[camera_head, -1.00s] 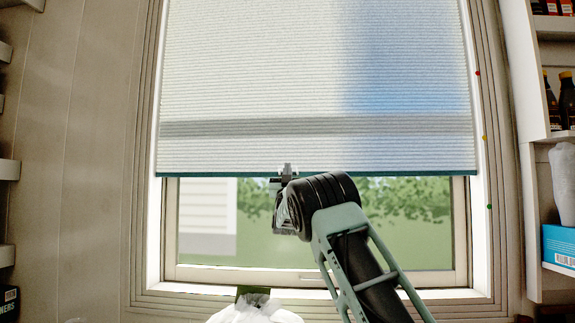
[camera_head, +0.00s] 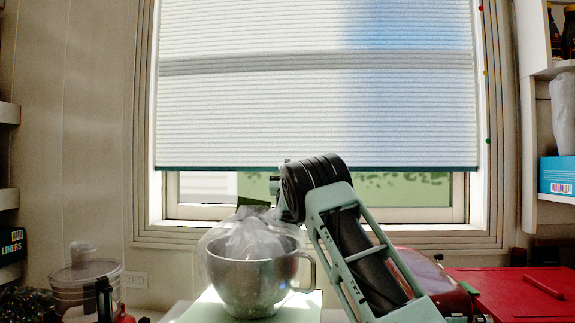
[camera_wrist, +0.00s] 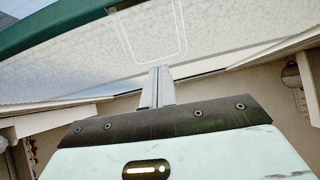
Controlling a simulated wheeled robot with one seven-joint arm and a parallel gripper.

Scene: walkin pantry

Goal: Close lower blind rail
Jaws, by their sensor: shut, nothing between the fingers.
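The pale pleated blind (camera_head: 260,110) covers most of the window in the head view. Its dark teal lower rail (camera_head: 220,168) hangs level above the sill, with a strip of glass showing below. My gripper (camera_head: 276,183) is at the rail, left of the window's middle, partly hidden behind my dark wrist. In the wrist view, my gripper's grey fingers (camera_wrist: 158,85) are together and empty. A dark green band, apparently the rail (camera_wrist: 45,38), crosses the upper left there. I cannot tell whether the fingers touch it.
A metal mixing bowl (camera_head: 250,275) with a clear bag in it stands below the window. A food processor (camera_head: 85,285) is at the left and a red box (camera_head: 515,290) at the right. The window sill (camera_head: 190,230) is clear. Shelves flank both sides.

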